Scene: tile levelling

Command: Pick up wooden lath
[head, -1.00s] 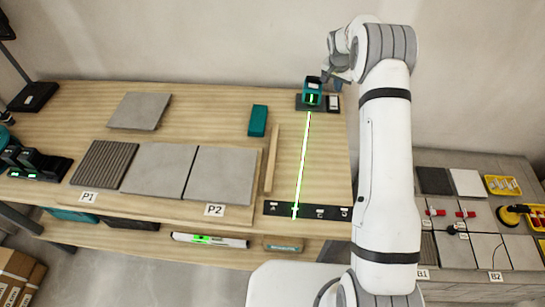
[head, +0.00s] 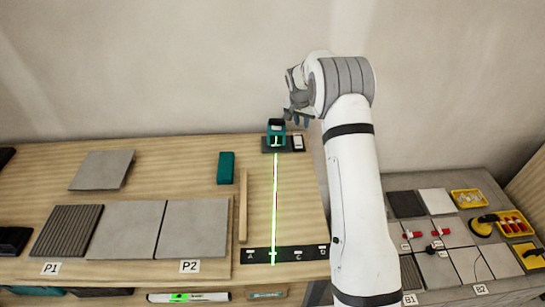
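The wooden lath (head: 243,205) is a thin, pale strip lying on the wooden bench. It sits between the grey tile marked P2 and the green laser line. My gripper (head: 297,117) is at the back of the bench, just above and beside the teal laser device (head: 276,132). It is well apart from the lath, up and to the right of it. The fingers are small and partly hidden by my wrist, so I cannot tell whether they are open or shut. I see nothing held in them.
A teal block (head: 226,168) lies behind the lath. Grey tiles (head: 193,228) fill the left. A black strip (head: 290,255) marked with letters lies at the front edge. A lower bench (head: 460,285) at right holds tiles, clamps and yellow trays. Bare bench surrounds the lath's right side.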

